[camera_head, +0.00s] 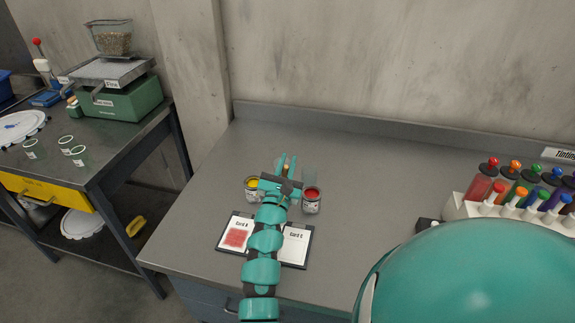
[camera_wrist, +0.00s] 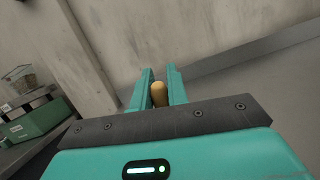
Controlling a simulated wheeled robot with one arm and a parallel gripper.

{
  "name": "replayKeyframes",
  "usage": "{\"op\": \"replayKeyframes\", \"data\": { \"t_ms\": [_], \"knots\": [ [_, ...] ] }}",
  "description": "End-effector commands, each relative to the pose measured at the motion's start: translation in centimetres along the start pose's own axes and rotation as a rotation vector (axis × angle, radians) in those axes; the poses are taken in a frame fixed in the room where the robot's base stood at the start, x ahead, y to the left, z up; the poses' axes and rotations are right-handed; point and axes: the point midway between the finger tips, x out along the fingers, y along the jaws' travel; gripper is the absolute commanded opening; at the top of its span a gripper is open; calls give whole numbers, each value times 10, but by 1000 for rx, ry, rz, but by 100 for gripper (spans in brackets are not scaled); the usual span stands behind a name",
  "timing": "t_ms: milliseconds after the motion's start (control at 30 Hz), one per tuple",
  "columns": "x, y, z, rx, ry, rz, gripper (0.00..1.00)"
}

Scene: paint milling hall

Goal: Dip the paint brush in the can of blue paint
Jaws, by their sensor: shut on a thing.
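My gripper (camera_head: 287,168) is over the grey bench, shut on a slim wooden handle, which I take for the paint brush (camera_wrist: 160,95). In the wrist view only the rounded tan handle end shows between the gripper's fingers (camera_wrist: 160,88); the bristles are hidden. A can of yellow paint (camera_head: 252,189) stands just left of my gripper, and a can of red paint (camera_head: 311,200) just right of it. No blue paint can is visible; my gripper and wrist cover the spot between the two cans.
A dark board (camera_head: 246,250) with two cards lies under my arm, the left card swatched red. A white rack (camera_head: 470,208) of coloured bottles stands at right. The bench behind and between is bare.

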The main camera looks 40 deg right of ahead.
Motion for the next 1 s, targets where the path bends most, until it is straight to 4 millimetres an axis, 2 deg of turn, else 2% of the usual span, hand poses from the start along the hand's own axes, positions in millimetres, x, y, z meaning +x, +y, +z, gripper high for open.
{"op": "replayKeyframes", "data": {
  "t_ms": [700, 1000],
  "knots": [
    [16, 9, 51, 0, 0, -1, 0],
    [18, 10, 57, 1, 0, 0, 0]
  ]
}}
